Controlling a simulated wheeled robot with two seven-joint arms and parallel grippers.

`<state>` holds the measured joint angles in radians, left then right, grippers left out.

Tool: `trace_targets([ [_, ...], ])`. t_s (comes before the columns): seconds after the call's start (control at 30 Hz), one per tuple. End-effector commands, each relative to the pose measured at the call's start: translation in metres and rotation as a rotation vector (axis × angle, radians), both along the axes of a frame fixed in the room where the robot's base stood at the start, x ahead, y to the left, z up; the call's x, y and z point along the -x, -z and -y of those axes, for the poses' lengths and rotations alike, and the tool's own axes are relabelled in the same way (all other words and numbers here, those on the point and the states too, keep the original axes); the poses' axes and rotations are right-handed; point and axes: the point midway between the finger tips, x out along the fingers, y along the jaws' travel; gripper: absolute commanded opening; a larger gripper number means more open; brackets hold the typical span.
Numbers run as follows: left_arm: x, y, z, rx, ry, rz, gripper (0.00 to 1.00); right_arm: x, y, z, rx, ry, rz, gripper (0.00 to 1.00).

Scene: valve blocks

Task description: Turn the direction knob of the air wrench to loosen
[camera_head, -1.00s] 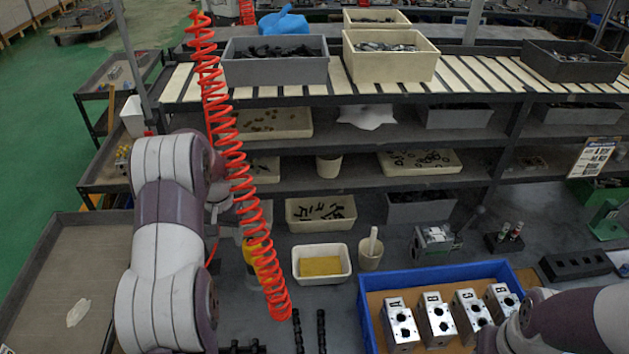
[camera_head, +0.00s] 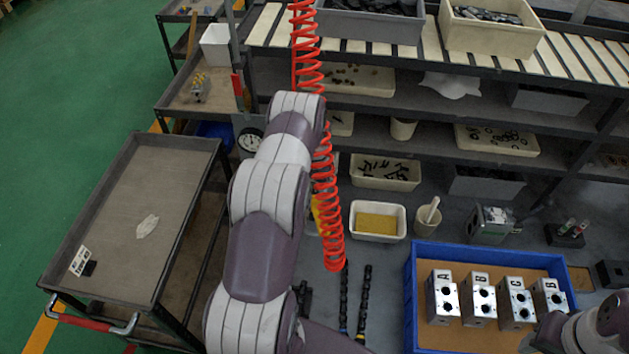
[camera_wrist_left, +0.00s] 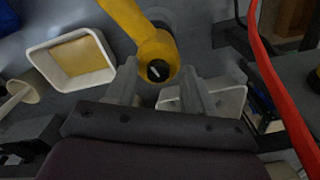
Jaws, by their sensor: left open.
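The yellow air wrench (camera_wrist_left: 140,32) hangs in the upper middle of the left wrist view. Its round black direction knob (camera_wrist_left: 158,71) faces the camera and bears a slanted pale mark. My left gripper (camera_wrist_left: 158,82) is open, with one finger on each side of the knob end in the picture. I cannot tell whether either finger touches it. In the head view only a yellow sliver of the wrench (camera_head: 315,214) shows between my left arm and the red hose, and the gripper there is mostly hidden. My right arm shows at the lower right, without its fingers.
The red coiled hose (camera_head: 326,165) hangs close beside my left arm. A white bin with a yellow bottom (camera_head: 377,236) and a cup (camera_head: 428,215) stand to the right. A blue tray (camera_head: 412,290) holds several metal valve blocks. A grey cart (camera_head: 115,225) stands at left.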

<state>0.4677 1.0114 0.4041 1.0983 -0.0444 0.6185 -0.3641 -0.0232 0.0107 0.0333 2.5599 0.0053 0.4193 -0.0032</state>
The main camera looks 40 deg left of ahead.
Motion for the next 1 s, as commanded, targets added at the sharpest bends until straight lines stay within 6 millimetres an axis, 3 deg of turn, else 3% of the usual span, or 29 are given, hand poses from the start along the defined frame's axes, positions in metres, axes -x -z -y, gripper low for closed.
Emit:
trace_targets([
  [0.2, -0.0004, 0.0008, 0.0001, 0.000, 0.000, 0.001, 0.53, 0.0002, 0.0003, 0.0001, 0.000, 0.000, 0.000, 0.43],
  [0.27, -0.0004, 0.0007, 0.0001, 0.000, 0.000, 0.001, 0.36, 0.0002, 0.0003, 0.0001, 0.000, 0.000, 0.000, 0.43],
  [0.37, -0.0004, 0.0006, 0.0001, 0.000, 0.000, 0.001, 0.04, 0.0001, 0.0003, 0.0001, 0.000, 0.000, 0.000, 0.43],
  [0.4, -0.0004, 0.0006, 0.0002, 0.000, 0.000, 0.001, 0.00, 0.0001, 0.0003, 0.0001, 0.000, 0.000, 0.000, 0.43],
  [1.0, -0.0004, 0.0011, 0.0002, 0.000, -0.054, 0.000, 0.00, 0.0001, 0.0079, 0.0001, 0.000, 0.000, 0.000, 0.43],
])
